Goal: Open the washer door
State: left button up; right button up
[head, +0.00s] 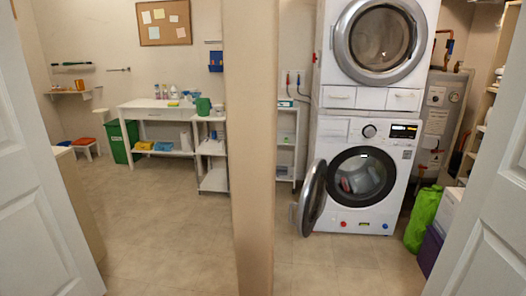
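The washer (386,215) is the lower of two stacked white machines on the right in the head view. Its round door (313,198) is swung open to the left, standing out from the front. The round opening (363,174) is uncovered, and something pale lies in the dark drum. The upper machine's round door (380,42) is shut. Neither of my grippers shows in this view.
A beige wall end (252,150) stands between the left room and the washer. White door panels frame both sides. A green bag (423,218) and a purple box (431,248) stand right of the washer. The tiled floor (335,268) before it is clear.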

aim_at(306, 222)
jog(key=i+j+u, duration=0.25)
jog(key=u, duration=0.2)
jog(key=i+j+u, duration=0.3)
jog(key=u, duration=0.15)
jog(key=i+j+u, duration=0.2)
jog(key=i+u, duration=0.15)
jog(key=i, duration=0.15)
jog(key=i+j+u, duration=0.1)
jog(key=i+u, duration=0.25)
jog(key=i, duration=0.15)
jog(key=i+l+z, duration=0.1)
jog(key=i+z, duration=0.45)
jog(key=z, duration=0.2)
jog(key=i+j+z, duration=0.1)
jog(key=i+z, duration=0.25)
jog(key=i+l+z, duration=0.1)
jog(key=i+z, duration=0.25)
jog(key=i, duration=0.15)
jog(key=i+z, duration=0.35)
jog(key=i, duration=0.2)
jog(key=i+z, duration=0.25)
jog(key=i, duration=0.35)
jog(key=i+j+z, duration=0.25)
jog(key=i, duration=0.35)
jog(key=i+l, duration=0.2)
jog(key=i, duration=0.2)
jog(key=i+l, duration=0.25)
jog(key=i, duration=0.2)
jog(key=k+j+z, duration=0.15)
jog(key=z, duration=1.65)
